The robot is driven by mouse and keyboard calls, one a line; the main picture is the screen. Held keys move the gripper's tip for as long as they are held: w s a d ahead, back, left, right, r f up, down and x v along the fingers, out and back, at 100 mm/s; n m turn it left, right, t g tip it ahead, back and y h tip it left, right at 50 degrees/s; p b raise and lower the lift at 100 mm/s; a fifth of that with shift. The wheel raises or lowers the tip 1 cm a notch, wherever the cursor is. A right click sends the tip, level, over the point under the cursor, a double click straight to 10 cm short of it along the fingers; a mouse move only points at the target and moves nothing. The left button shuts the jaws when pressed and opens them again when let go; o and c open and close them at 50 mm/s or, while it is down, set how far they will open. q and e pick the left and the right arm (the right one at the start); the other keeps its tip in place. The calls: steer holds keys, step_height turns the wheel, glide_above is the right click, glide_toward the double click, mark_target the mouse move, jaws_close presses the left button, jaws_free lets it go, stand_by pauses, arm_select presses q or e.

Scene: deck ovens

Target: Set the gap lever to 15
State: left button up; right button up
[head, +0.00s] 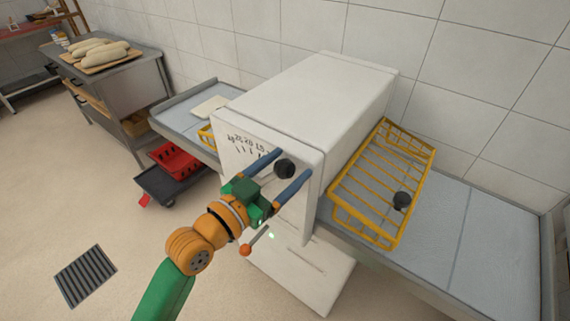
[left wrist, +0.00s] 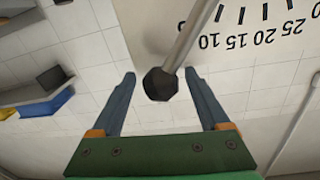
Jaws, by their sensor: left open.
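The gap lever is a grey rod (left wrist: 190,42) with a black faceted knob (head: 284,168). It is on the front of a white machine (head: 330,95), by a printed number scale (head: 247,145). In the left wrist view the scale (left wrist: 245,38) reads 10, 15, 20, 25 upside down, and the rod passes beside the 10 end, outside the 10. My left gripper (head: 295,162) is open, its blue fingers on either side of the knob. In the left wrist view the knob (left wrist: 161,84) lies between the fingers, with gaps on both sides. My right gripper is out of view.
A small lever with an orange ball (head: 245,250) is below my left gripper. A yellow wire guard (head: 352,212) with another black knob (head: 401,200) is over the right-hand bed (head: 480,235). A red crate (head: 173,160) and a bench with loaves (head: 95,52) stand left.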

arm_select(q)
jaws_close()
stand_by(1.3)
